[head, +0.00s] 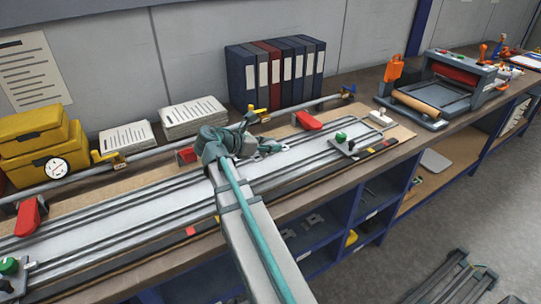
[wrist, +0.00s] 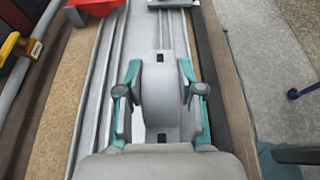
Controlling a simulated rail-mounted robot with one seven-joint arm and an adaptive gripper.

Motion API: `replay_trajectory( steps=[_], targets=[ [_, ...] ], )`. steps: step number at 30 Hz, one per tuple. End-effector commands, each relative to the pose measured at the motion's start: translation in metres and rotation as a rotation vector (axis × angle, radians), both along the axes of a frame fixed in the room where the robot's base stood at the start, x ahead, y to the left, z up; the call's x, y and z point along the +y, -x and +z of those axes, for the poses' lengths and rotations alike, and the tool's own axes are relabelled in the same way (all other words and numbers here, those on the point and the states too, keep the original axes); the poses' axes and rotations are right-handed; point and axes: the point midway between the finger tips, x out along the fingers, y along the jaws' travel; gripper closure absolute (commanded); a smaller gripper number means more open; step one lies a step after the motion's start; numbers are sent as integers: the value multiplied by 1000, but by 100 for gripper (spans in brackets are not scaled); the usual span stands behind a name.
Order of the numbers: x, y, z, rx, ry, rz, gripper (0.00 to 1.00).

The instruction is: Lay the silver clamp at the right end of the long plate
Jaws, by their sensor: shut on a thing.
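The long plate (head: 130,225) is a silver strip running from the lower left to the right along the bench; it also shows in the wrist view (wrist: 150,30). My gripper (head: 268,147) is over the plate, right of its middle and short of its right end. In the wrist view my gripper (wrist: 160,75) has its teal fingers on both sides of the silver clamp (wrist: 160,100), a curved grey piece with a dark hole at each end, and is shut on it. The clamp lies lengthwise along the plate. Whether it touches the plate I cannot tell. In the head view the fingers mostly hide it.
A green-knobbed block (head: 345,144) stands near the plate's right end. Red handles (head: 308,120) line the far side, with a long rail (head: 150,153) behind. Binders (head: 275,75), paper stacks (head: 193,115) and yellow boxes (head: 40,145) stand at the back.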

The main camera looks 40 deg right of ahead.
Motion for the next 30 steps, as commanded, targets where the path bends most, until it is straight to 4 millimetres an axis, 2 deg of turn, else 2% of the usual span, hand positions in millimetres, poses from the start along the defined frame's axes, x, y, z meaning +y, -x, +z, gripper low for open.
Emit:
replay_trajectory(
  steps=[1, 4, 9, 19, 23, 30],
  targets=[
    [-9, -11, -6, 4, 0, -2, 100],
    [-17, -20, -25, 5, -1, -1, 100],
    [-27, -33, -45, 2, 1, 0, 100],
    [-36, -43, -62, 1, 0, 0, 100],
    [-35, -42, -77, 3, 0, 0, 100],
    [-35, -42, -87, 1, 1, 0, 100]
  ],
)
